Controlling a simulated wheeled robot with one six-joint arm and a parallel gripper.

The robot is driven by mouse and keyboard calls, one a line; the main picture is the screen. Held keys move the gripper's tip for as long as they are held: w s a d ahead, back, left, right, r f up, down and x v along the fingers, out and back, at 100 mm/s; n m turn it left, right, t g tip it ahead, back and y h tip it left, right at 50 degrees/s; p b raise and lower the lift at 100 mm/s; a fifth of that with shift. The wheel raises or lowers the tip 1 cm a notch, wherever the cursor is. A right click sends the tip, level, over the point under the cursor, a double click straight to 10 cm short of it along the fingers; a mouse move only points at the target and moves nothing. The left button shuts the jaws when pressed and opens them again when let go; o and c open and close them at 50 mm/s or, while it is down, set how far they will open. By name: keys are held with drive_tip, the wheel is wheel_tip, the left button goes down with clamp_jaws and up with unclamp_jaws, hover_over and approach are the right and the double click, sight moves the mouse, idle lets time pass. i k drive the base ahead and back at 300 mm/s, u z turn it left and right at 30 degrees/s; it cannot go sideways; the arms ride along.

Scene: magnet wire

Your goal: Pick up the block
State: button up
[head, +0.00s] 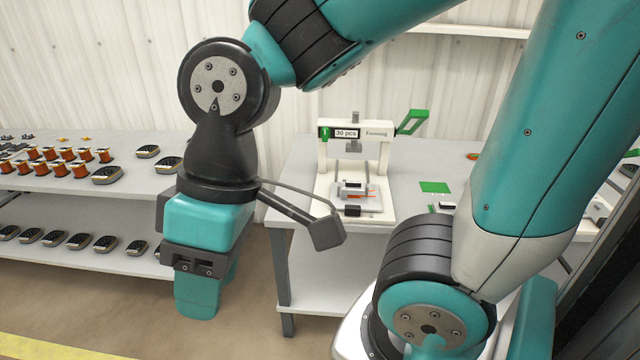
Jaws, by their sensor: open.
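My gripper (205,296) hangs at the left middle of the head view, pointing down, in front of the gap between the shelf and the workbench. Its teal fingers are open, and I see nothing between them. A white forming press (386,160) labelled "30 pcs Forming" stands on the workbench, to the right of my gripper and apart from it. A small grey block-like piece (352,190) sits on the press base under the ram. A small black block (352,211) is at the front of the base. I cannot tell which of these is the block.
The grey workbench (420,160) has a green square (434,187) right of the press. The shelf (130,180) at left holds several copper wire spools (67,155) and dark oval parts (107,175). My own arm covers much of the right side.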

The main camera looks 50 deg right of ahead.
sight(354, 187)
drive_tip(key=z, duration=0.3)
drive_tip(key=i, duration=0.9)
drive_tip(key=z, duration=0.55)
